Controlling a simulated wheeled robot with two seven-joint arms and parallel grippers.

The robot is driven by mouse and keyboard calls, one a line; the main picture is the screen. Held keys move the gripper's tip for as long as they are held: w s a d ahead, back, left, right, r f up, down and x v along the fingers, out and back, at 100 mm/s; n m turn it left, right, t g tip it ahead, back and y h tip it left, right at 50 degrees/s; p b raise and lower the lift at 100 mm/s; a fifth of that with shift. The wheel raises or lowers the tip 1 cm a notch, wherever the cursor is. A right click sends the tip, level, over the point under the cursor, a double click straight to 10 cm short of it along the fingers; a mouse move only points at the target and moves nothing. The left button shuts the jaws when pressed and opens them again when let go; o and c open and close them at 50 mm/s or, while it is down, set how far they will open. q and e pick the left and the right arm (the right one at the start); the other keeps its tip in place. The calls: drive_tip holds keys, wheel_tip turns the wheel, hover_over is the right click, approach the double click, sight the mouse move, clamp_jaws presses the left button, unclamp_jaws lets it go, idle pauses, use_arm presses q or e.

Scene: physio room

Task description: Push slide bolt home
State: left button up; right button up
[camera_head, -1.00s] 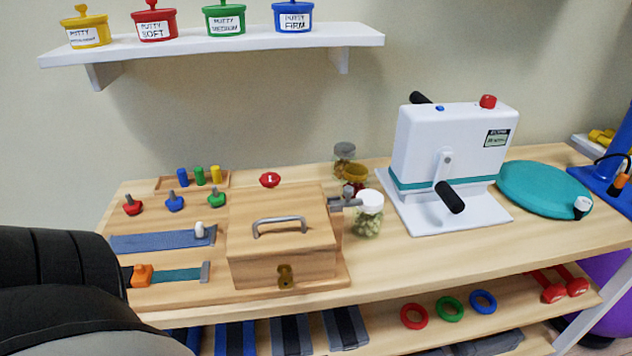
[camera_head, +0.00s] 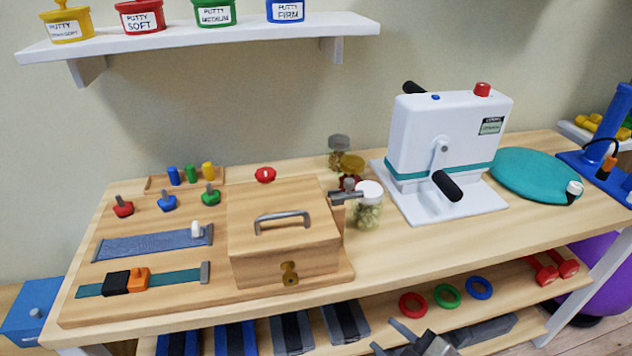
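A wooden box (camera_head: 283,232) with a grey arched handle (camera_head: 283,219) stands on a wooden board (camera_head: 75,310) on the table. A brass latch (camera_head: 289,273) sits on its front face. A grey metal fitting (camera_head: 346,194) sticks out at its right side; I cannot tell clearly whether this is the slide bolt. Left of the box, a blue strip (camera_head: 150,243) carries a white knob (camera_head: 197,229). My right gripper (camera_head: 387,337) is at the bottom edge, below the table front, with fingers apart and empty, touching none of these. My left gripper is out of view.
A jar with a white lid (camera_head: 369,204) stands close right of the box. A white crank machine (camera_head: 450,150) and a teal disc (camera_head: 537,175) are further right. The lower shelf holds coloured rings (camera_head: 447,296). The table's front strip is clear.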

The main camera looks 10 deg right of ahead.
drive_tip(key=w+d+r+n+t+y, duration=0.25)
drive_tip(key=w+d+r+n, duration=0.4)
drive_tip(key=n, duration=0.65)
drive_tip(key=n+g+y+b, duration=0.25)
drive_tip(key=n+y, duration=0.45)
drive_tip(key=n, duration=1.5)
approach(349, 180)
drive_tip(key=shift+n+g, duration=0.3)
drive_tip(key=shift+p+x, duration=2.25)
drive_tip(key=shift+x, duration=2.75)
drive_tip(key=shift+w+d, duration=0.15)
